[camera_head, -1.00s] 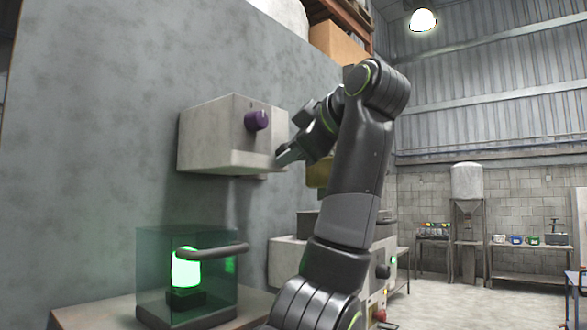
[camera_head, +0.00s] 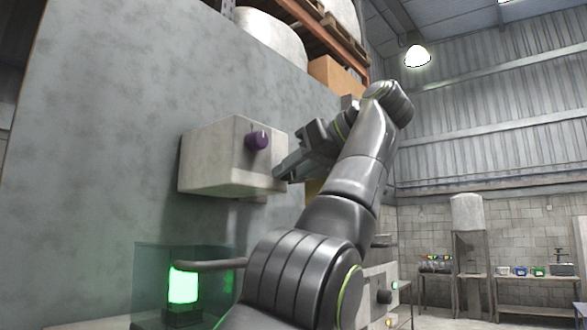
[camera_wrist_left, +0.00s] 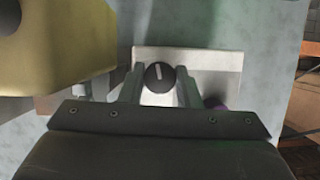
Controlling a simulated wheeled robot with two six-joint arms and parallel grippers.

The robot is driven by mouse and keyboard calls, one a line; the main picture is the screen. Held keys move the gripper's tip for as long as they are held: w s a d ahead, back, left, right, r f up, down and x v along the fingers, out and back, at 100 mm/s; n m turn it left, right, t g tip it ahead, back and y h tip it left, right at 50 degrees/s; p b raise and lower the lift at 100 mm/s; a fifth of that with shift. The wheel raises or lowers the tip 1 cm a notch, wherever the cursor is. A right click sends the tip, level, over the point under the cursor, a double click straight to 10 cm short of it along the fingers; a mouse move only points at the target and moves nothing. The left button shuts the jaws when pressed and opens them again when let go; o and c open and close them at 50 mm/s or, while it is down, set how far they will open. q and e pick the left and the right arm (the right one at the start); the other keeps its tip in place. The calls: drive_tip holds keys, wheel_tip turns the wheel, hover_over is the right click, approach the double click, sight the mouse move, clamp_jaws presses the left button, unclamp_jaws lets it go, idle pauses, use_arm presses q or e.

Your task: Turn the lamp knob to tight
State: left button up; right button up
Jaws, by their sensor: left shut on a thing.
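A pale grey box (camera_head: 212,160) is fixed to the wall, with a purple knob (camera_head: 257,140) on its front. In the left wrist view the box (camera_wrist_left: 220,68) also carries a round black knob (camera_wrist_left: 158,78) with a white pointer mark, roughly upright in the picture. My left gripper (camera_head: 284,172) is at the box's right side. In the left wrist view its two fingers (camera_wrist_left: 159,90) stand either side of the black knob, shut on it. The head view does not show this knob. The purple knob (camera_wrist_left: 214,102) is partly hidden behind the gripper. My right gripper is out of view.
A green lit lamp (camera_head: 183,285) stands in a glass case (camera_head: 150,262) with a dark bar handle below the box. A yellowish block (camera_wrist_left: 65,45) is close to the gripper at the wrist view's upper left. Benches and a tank (camera_head: 467,212) stand far back right.

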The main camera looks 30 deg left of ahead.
use_arm(q)
drive_tip(key=shift+m+g, duration=0.3)
drive_tip(key=shift+m, duration=0.1)
idle(0.3)
drive_tip(key=o, duration=1)
